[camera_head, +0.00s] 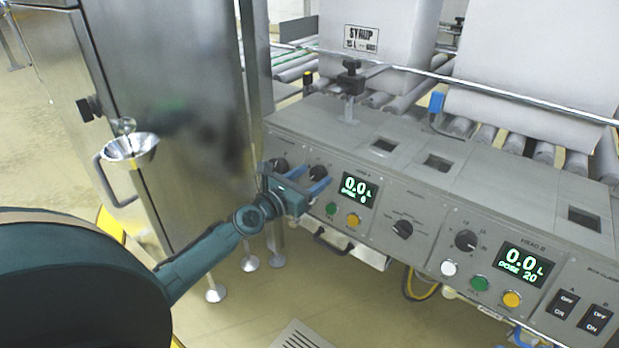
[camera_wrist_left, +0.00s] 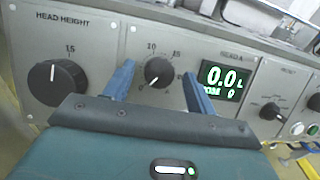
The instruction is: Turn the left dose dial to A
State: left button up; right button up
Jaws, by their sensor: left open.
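The left dose dial (camera_head: 318,173) is a black round knob on the grey panel, just left of the HEAD A display (camera_head: 358,189), which reads 0.0 L with a small dose figure below. In the left wrist view the dial (camera_wrist_left: 159,71) has 10 and 15 printed above it, and its pale pointer mark appears to point down-left. My left gripper (camera_head: 294,184) is at the panel in front of the dial. In the left wrist view its blue fingers (camera_wrist_left: 158,80) are open, one on each side of the dial, with no clear contact. My right gripper is out of view.
The HEAD HEIGHT knob (camera_wrist_left: 56,82) is close to my left finger. Green (camera_head: 331,208) and amber (camera_head: 353,220) buttons sit below the display. A selector knob (camera_head: 402,229) and the HEAD B dial (camera_head: 466,240) are to the right. A steel cabinet (camera_head: 170,90) stands at the left.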

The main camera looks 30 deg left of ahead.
pick_arm(q)
jog(key=shift+c, duration=0.6)
jog(key=c, duration=0.9)
jog(key=shift+o, duration=0.2)
jog(key=shift+m+b, duration=0.35)
jog(key=shift+m, duration=0.05)
